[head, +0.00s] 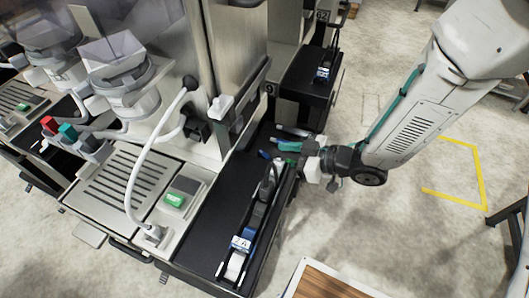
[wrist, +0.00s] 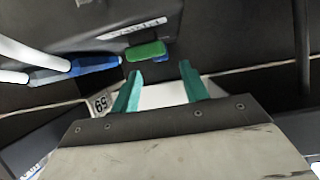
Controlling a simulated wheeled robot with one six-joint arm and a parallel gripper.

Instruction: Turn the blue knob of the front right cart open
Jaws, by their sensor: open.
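The front right cart (head: 205,220) has a black top and stands in the middle of the head view. My gripper (head: 282,147) reaches over its back right edge from the right, its teal fingers pointing left. In the wrist view the open gripper (wrist: 160,88) has nothing between its fingers. A blue part (wrist: 95,63) at the end of pale rods lies left of the fingers. A green piece (wrist: 145,50) with blue beside it lies just beyond the fingertips. A small blue part (head: 264,155) shows by the fingertips in the head view. I cannot tell which blue part is the knob.
A black and white device (head: 240,243) lies along the cart's right side. A white hose (head: 140,165) arches over a drip grate (head: 103,180). Red (head: 48,124) and teal (head: 68,131) handles are at the left.

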